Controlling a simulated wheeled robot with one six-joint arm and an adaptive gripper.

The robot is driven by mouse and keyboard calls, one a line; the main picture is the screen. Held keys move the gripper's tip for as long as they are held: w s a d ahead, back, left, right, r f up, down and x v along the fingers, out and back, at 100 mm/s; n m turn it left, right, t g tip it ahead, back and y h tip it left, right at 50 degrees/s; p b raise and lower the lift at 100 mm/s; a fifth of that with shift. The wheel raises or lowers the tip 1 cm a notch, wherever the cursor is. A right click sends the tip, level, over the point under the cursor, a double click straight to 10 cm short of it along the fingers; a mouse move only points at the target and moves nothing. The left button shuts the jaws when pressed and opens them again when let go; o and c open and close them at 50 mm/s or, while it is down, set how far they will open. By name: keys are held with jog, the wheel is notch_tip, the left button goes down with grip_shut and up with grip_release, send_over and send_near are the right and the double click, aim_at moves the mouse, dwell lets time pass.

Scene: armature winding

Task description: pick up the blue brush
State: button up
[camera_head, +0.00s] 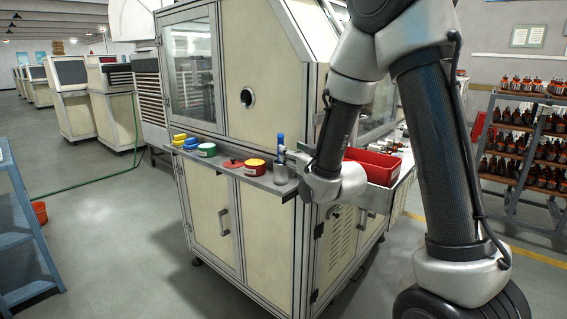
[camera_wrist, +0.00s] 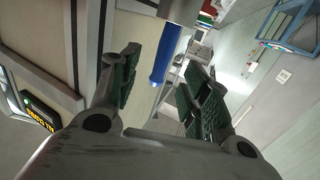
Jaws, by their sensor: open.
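The blue brush (camera_head: 281,143) stands upright in a grey metal cup (camera_head: 280,174) on the shelf along the front of the cream machine. In the wrist view its blue handle (camera_wrist: 166,54) appears in the gap between my fingers, nearer the upper end of the gap. The cup (camera_wrist: 180,9) shows at the top edge there. My gripper (camera_wrist: 163,68) is open, with dark green ribbed pads on either side of the handle and no visible contact. In the head view my wrist is just right of the cup, and the fingers are small and hard to make out.
On the shelf (camera_head: 238,174) left of the cup stand a red and yellow tin (camera_head: 255,168), a red lid-like item (camera_head: 233,163), a green tin (camera_head: 207,150) and yellow and blue items. A red bin (camera_head: 374,166) sits right, behind my wrist.

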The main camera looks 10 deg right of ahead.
jog(key=x, duration=0.7)
jog(key=shift+w+a+r, duration=0.1)
jog(key=shift+w+a, duration=0.2)
jog(key=shift+c, duration=0.3)
grip_shut()
